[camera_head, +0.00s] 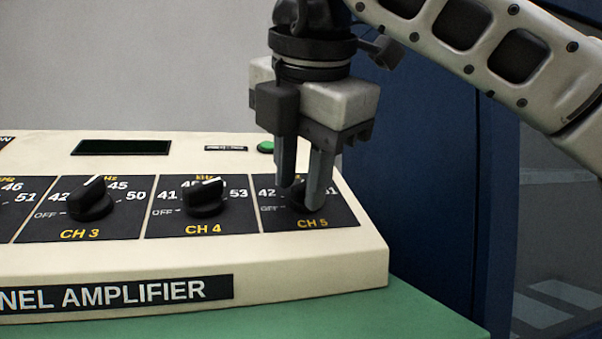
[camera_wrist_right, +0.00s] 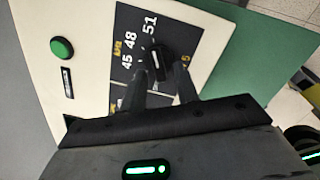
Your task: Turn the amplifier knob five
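The amplifier (camera_head: 330,270) is a cream sloped console on a green table. Its channel 5 knob (camera_head: 299,196) is black and round, on the right-hand black panel marked CH 5. My right gripper (camera_head: 302,198) points down at this knob, one finger on each side. The fingers hide much of the knob in the head view. In the right wrist view the knob (camera_wrist_right: 158,62) shows between the fingertips with a white pointer mark; contact is not clear. The dial numbers 45, 48 and 51 are readable there. My left gripper is not in view.
The channel 4 knob (camera_head: 204,197) and channel 3 knob (camera_head: 91,200) stand to the left on the same face. A green button (camera_head: 266,147) and a dark display (camera_head: 121,147) lie behind them. A blue cabinet (camera_head: 425,190) stands behind the right end.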

